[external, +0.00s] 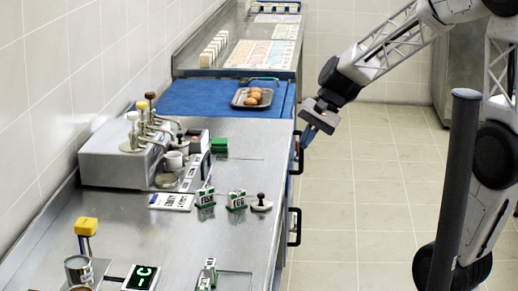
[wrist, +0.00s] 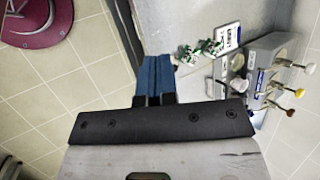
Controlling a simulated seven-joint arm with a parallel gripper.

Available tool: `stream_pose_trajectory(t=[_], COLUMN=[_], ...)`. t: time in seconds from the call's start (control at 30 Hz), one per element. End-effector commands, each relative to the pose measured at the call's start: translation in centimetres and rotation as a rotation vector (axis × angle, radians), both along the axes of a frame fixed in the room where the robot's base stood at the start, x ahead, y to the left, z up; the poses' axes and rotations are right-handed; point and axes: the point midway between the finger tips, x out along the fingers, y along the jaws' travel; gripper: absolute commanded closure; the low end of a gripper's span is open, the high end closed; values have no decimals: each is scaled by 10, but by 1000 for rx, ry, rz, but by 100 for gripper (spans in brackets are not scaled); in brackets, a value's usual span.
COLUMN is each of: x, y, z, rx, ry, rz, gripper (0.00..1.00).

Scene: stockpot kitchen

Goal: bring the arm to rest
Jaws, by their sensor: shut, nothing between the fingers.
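My gripper (external: 309,134) hangs over the floor just beyond the right edge of the steel counter (external: 245,170) in the external view. Its blue fingers are shut with nothing between them. In the wrist view the shut blue fingers of my gripper (wrist: 154,76) point toward the counter's edge. Whether the fingertips touch the counter's edge or a handle there, I cannot tell.
Black handles (external: 295,226) stick out from the counter's front. A tray with eggs (external: 254,97) stands on a blue mat (external: 190,98).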

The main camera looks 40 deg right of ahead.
Motion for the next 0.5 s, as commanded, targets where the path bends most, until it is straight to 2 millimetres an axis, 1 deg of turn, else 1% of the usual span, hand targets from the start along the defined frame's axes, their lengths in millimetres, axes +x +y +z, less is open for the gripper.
stream_pose_trajectory(t=[0.03,0.1,0.27,0.5], x=[-13,-28,-64,-112], y=[-1,-3,-11,-28], z=[4,8,14,22], rx=[-38,-96,-227,-430], ry=[-22,-51,-116,-210], rz=[37,92,216,399], gripper=[100,100,100,100])
